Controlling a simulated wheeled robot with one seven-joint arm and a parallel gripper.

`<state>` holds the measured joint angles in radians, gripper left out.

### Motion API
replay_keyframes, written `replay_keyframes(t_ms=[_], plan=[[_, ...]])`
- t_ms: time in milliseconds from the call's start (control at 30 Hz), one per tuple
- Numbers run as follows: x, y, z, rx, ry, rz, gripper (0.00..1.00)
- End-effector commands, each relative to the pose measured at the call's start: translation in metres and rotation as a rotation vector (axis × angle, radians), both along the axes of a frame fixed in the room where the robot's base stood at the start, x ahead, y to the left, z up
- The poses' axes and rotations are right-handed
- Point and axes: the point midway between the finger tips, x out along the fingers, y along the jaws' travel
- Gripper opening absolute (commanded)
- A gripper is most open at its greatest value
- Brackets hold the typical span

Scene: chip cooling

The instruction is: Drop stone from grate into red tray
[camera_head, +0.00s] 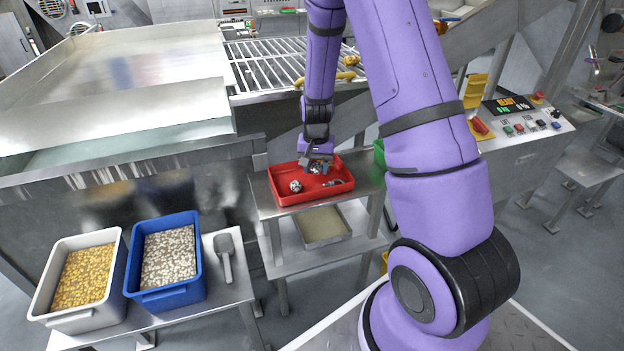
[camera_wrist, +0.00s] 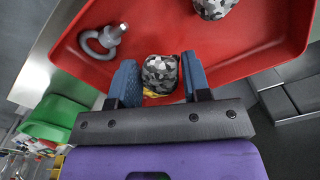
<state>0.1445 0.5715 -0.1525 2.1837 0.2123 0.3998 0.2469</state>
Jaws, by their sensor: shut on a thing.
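The red tray (camera_head: 283,200) stands on a metal stand, and its floor fills much of the wrist view (camera_wrist: 262,38). My gripper (camera_head: 318,168) points down over the tray's back part. In the wrist view its blue fingers (camera_wrist: 160,82) are shut on a grey, black and white mottled stone (camera_wrist: 160,72). I cannot tell whether this stone touches the tray floor. A second mottled stone (camera_head: 296,186) lies in the tray, also at the wrist view's top edge (camera_wrist: 213,7). A metal eye-bolt-like piece (camera_wrist: 103,38) lies in the tray. The grate (camera_head: 270,62) is behind.
A green bin (camera_head: 379,153) stands just right of the tray. White (camera_head: 39,303) and blue (camera_head: 190,298) bins with small pieces and a grey scoop (camera_head: 225,256) sit front left. A control panel (camera_head: 520,122) is at right. A curved yellow object (camera_head: 345,75) lies at the grate's front.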

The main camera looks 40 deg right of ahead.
Motion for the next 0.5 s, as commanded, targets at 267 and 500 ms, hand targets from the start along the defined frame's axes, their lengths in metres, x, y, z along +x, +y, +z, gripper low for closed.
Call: replay_keyframes(t_ms=[267, 500], plan=[[0.0001, -0.0001, 0.0001, 0.0, 0.0, 0.0, 0.67], [0.0, 0.0, 0.0001, 0.0, 0.0, 0.0, 0.74]])
